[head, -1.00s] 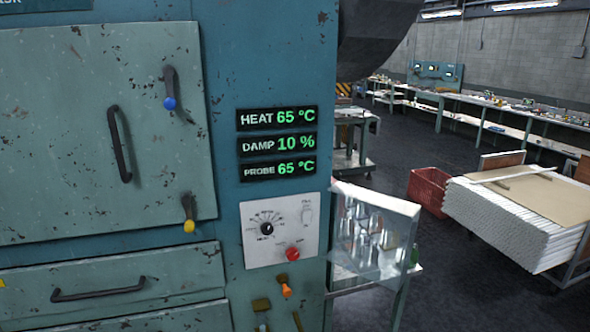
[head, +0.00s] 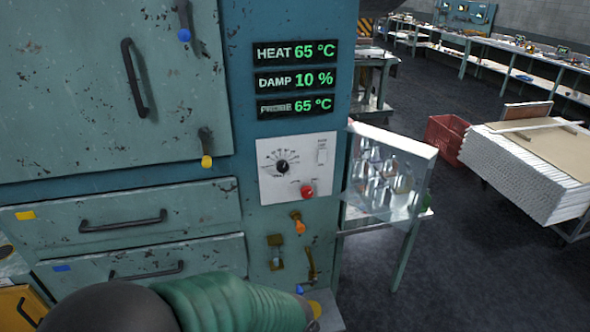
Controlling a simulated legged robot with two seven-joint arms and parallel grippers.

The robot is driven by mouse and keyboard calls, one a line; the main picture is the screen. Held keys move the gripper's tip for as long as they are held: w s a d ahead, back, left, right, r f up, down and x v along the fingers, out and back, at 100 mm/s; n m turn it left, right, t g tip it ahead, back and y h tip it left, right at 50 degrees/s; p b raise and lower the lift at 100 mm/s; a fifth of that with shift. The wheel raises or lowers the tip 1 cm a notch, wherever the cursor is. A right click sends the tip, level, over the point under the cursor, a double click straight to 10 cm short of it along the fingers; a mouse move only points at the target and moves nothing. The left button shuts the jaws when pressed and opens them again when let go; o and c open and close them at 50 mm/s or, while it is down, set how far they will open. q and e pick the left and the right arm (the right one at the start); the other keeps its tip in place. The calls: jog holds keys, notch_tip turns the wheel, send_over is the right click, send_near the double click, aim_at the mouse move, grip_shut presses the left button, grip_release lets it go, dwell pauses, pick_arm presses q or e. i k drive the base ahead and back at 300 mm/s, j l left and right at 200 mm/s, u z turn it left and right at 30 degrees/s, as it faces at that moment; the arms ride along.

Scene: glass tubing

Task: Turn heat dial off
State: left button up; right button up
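The heat dial (head: 282,167) is a black round knob with a scale around it on a white control panel (head: 268,192). The panel is on the front of a teal oven cabinet. The heat display (head: 295,53) above it reads 65 °C. A red knob (head: 307,191) sits below and right of the dial, and a white switch (head: 322,156) is at the panel's upper right. An arm of mine with a green sleeve comes in at the bottom, below the panel and apart from the dial. No gripper fingers show in the head view.
Damp (head: 294,81) and probe (head: 294,106) displays read 10 % and 65 °C. An orange-handled lever (head: 298,224) is below the panel. A glass-sided case (head: 385,175) stands on a table to the right.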

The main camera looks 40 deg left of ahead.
aim_at(282, 167)
jog(key=j+u, duration=0.1)
jog(key=u, duration=1.2)
